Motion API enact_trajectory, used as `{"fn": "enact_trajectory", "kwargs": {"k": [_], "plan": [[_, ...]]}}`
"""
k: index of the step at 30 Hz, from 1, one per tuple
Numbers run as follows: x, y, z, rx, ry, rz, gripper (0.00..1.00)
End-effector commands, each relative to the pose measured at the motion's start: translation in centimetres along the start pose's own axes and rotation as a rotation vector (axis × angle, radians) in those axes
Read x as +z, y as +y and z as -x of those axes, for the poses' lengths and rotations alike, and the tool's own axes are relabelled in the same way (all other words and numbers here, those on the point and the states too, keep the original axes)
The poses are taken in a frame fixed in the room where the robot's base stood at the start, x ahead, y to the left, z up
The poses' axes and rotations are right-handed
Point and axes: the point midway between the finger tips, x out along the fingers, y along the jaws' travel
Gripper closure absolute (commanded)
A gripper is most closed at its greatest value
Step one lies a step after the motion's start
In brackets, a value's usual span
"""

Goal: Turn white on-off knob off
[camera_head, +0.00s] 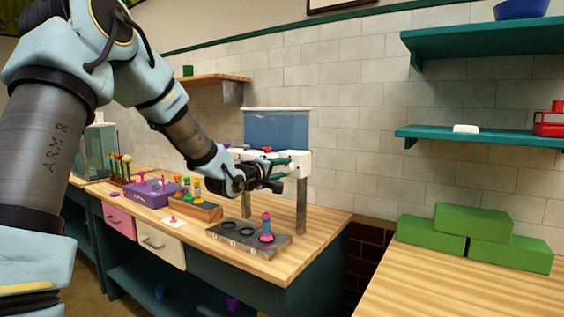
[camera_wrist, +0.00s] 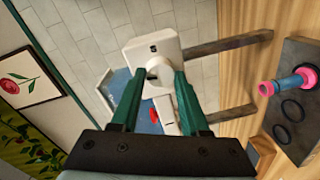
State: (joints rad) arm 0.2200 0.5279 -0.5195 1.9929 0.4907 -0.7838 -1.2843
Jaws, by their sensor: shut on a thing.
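A blue water tank (camera_head: 277,130) stands on a white dispenser body (camera_head: 298,163) with metal legs at the back of the wooden counter. My gripper (camera_head: 285,164) reaches its front from the left. In the wrist view my gripper (camera_wrist: 159,76) has its two green fingers closed around a white knob (camera_wrist: 160,74), in front of a square white housing (camera_wrist: 152,52). The fingers partly cover the knob, so its exact turn angle is hard to tell. A red knob (camera_wrist: 154,114) shows between the fingers, nearer the palm.
A grey tray (camera_head: 243,235) with round recesses lies below and holds a pink and blue vase (camera_head: 266,229). A wooden block of colored pieces (camera_head: 196,207) and a purple box (camera_head: 150,193) stand to the left. Green blocks (camera_head: 480,235) sit on the right counter, beyond a gap.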

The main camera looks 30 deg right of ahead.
Motion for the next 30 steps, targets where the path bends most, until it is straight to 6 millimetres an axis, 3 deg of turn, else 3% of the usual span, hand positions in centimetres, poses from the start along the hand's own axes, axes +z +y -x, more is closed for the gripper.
{"fn": "enact_trajectory", "kwargs": {"k": [12,29,30], "plan": [[-0.08,0.03,0.00,0.002,-0.013,0.186,1.00],[-0.04,-0.11,-0.01,0.001,-0.015,0.211,1.00],[-0.04,-0.11,-0.01,0.001,-0.015,0.211,0.50]]}}
